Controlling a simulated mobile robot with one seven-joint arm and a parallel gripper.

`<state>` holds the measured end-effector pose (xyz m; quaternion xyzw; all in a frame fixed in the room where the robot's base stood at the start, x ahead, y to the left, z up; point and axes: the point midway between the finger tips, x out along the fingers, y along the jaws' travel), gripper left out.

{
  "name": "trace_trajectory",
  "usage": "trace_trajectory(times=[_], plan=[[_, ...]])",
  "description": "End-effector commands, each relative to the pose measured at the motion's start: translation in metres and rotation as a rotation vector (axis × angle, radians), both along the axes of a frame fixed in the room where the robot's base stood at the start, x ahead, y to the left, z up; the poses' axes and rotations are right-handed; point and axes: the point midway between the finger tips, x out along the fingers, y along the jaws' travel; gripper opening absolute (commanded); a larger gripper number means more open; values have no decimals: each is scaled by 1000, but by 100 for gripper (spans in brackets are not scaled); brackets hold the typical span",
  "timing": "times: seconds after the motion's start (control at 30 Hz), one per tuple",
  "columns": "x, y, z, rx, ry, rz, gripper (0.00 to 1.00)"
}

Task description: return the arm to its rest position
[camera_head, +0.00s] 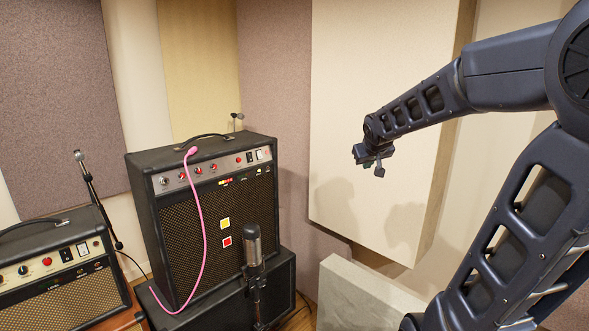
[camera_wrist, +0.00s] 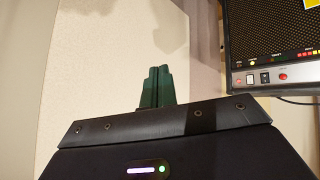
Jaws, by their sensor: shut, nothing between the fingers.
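My gripper (camera_head: 372,164) is at the end of my raised arm, which reaches in from the right in the head view. It hangs in the air in front of a cream wall panel, to the right of the tall amplifier and apart from it. In the wrist view my gripper (camera_wrist: 159,72) shows its two dark green fingers together, with nothing between them.
A smaller amplifier (camera_head: 60,270) is at left. A cream panel (camera_head: 370,90) is behind my gripper.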

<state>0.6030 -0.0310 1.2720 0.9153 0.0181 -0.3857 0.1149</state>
Motion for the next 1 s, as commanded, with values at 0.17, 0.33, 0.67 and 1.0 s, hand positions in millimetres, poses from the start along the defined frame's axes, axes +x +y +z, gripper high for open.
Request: trace_trajectory(times=[0.17,0.33,0.67,1.0], plan=[[-69,-26,-7,27,103,-77,0],[-134,-41,-21,74,209,-127,0],[-217,-49,-45,163,354,-158,0],[-225,-49,-48,172,372,-157,0]])
